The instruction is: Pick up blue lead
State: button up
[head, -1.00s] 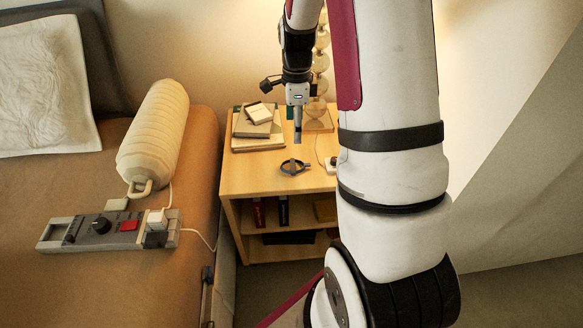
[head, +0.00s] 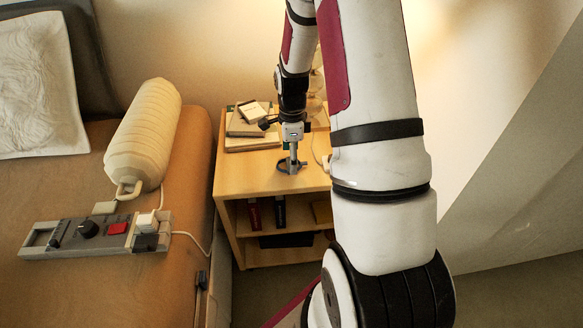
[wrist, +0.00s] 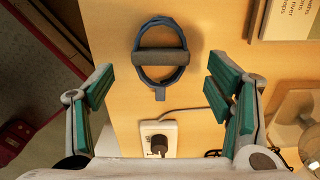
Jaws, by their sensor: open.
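The blue lead (wrist: 160,83) is a coiled blue loop with a grey band across its middle. It lies on the wooden top of the small shelf unit (head: 225,183). In the wrist view it sits ahead of my gripper (wrist: 157,88), centred between the two green-padded fingers, which are spread wide and apart from it. In the head view my gripper (head: 293,165) points down over the lead (head: 283,167) and partly hides it. I cannot tell the exact height of the fingertips above the top.
Stacked books (head: 245,130) lie behind the lead. A white socket with a black plug (wrist: 158,140) and a cord lie near it. A glass-ball lamp stands at the back. The bed with a control panel (head: 100,232) and a ribbed cream cylinder (head: 145,135) is at left.

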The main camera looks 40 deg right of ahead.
notch_tip(320, 180, down, 2)
jog(key=shift+f, duration=0.1)
jog(key=c, duration=1.2)
